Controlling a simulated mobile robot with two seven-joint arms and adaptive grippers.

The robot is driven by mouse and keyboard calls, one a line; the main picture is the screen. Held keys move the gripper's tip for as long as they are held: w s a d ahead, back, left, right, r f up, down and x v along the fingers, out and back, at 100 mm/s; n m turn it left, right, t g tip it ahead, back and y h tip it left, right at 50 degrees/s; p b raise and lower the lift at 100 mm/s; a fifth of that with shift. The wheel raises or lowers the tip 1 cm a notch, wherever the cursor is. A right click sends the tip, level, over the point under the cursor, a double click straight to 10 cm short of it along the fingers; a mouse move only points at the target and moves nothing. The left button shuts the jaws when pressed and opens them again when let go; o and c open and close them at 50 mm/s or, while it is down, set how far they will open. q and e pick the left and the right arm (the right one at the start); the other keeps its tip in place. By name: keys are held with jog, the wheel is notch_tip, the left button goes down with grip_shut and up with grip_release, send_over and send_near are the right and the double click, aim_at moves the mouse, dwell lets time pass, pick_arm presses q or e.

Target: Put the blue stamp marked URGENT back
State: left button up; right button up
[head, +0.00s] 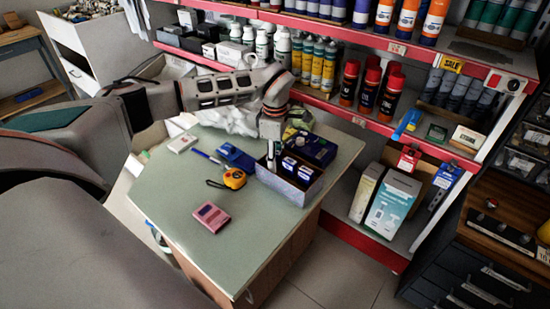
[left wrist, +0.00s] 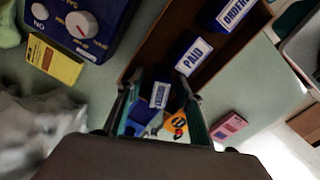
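My left gripper (head: 271,160) points down at the left end of a small open stamp box (head: 285,190) on the table. In the left wrist view the fingers (left wrist: 162,92) stand on both sides of a blue stamp (left wrist: 160,95) with a white label and appear shut on it. Its lettering is too small to read. Its label is turned from the line of the other labels. I cannot tell whether it touches the box floor. Two other blue stamps stand in the box, marked PAID (left wrist: 193,55) and ORDERED (left wrist: 232,12). My right gripper is not in view.
A yellow tape measure (head: 234,178), a blue item (head: 236,157), a pen (head: 206,156) and a pink item (head: 211,217) lie left of the box. A dark blue case (head: 311,149) stands behind it. Shelves of bottles rise behind the table.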

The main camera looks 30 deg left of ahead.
pick_arm(q)
notch_tip(320, 180, up, 12)
jog(key=shift+r+p, duration=0.1)
jog(key=shift+p, duration=0.6)
